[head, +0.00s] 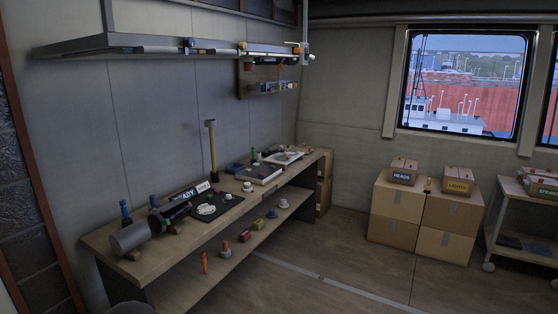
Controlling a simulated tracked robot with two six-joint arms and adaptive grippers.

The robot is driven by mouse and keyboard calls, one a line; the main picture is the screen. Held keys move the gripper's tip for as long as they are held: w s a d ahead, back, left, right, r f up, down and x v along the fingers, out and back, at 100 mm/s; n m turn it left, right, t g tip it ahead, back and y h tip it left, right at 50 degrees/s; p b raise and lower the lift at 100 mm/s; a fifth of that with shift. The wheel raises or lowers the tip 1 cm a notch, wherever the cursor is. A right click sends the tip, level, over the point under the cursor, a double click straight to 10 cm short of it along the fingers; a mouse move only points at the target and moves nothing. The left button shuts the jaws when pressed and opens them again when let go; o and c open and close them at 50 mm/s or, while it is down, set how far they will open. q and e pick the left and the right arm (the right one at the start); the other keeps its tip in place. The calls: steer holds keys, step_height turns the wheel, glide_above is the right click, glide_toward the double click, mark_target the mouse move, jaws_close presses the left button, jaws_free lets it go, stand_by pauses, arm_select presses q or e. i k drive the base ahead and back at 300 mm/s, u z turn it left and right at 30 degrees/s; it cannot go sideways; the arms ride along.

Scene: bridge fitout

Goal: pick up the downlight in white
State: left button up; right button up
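Several small pale items could be the white downlight, but they are too small to tell. A small white item (228,196) is near the mat's back edge. Another white item (248,187) stands on the bench right of the mat. A pale rounded item (284,203) sits on the bench's lower shelf. Neither of my grippers is in the head view.
A grey cylinder (130,237) lies at the bench's near end. An upright hammer-like tool (212,150) stands behind the mat. A wall shelf (150,45) hangs above. Cardboard boxes (396,200) and a trolley (520,250) stand right. The floor (320,265) between is clear.

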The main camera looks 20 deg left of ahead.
mark_target(258, 155)
steer(key=z, duration=0.05)
steer(key=i, duration=7.2)
steer(key=u, duration=2.1)
